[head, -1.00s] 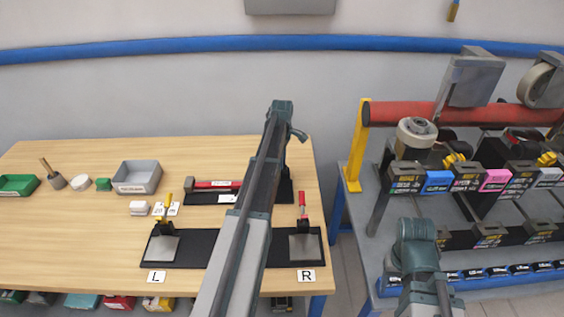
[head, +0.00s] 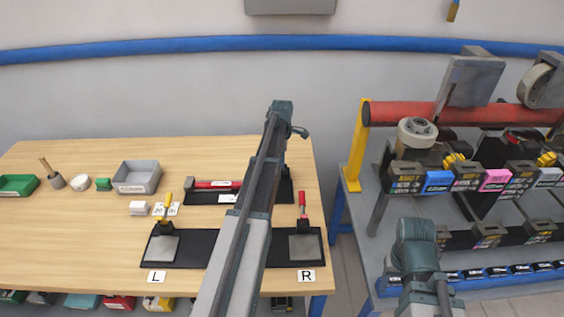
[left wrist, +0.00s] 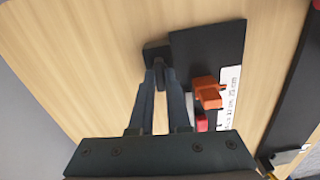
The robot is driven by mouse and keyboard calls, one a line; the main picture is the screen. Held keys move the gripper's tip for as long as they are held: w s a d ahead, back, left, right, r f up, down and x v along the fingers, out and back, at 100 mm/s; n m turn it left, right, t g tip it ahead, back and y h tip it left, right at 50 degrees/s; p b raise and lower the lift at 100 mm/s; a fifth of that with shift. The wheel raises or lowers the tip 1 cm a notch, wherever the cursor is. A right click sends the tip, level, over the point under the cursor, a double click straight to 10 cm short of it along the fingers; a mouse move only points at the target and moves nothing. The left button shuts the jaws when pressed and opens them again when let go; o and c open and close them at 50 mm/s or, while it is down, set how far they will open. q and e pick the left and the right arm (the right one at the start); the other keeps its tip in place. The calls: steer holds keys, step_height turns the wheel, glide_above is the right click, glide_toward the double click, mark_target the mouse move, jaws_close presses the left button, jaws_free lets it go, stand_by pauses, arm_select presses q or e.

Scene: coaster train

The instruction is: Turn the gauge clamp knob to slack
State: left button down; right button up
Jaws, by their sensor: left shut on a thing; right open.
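The gauge is a flat black board (head: 215,198) on the wooden table, with a white label strip. In the left wrist view its black plate (left wrist: 215,45) has a white printed strip (left wrist: 230,95), an orange block (left wrist: 207,92) and a red piece (left wrist: 202,122). A dark knob (left wrist: 159,73) stands on a black block at the plate's edge. My left gripper (left wrist: 160,80) is shut on this knob. In the head view my left arm hides the knob and the fingers. The knob's turn angle cannot be read. My right arm shows at the right, its fingers out of view.
Two clamps with a yellow lever (head: 168,188) and a red lever (head: 302,205) stand on a black base (head: 200,262) marked L and R. A grey bin (head: 137,177) and small items lie left. A rack with a red roller (head: 400,113) stands right.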

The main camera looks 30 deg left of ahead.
arm_select(q)
steer(key=c, duration=0.9)
jaws_free()
steer(key=shift+r, duration=0.15)
step_height(320, 180, up, 14)
steer(key=p, duration=1.3)
steer(key=shift+f+p, duration=0.25)
steer(key=shift+p, duration=0.15)
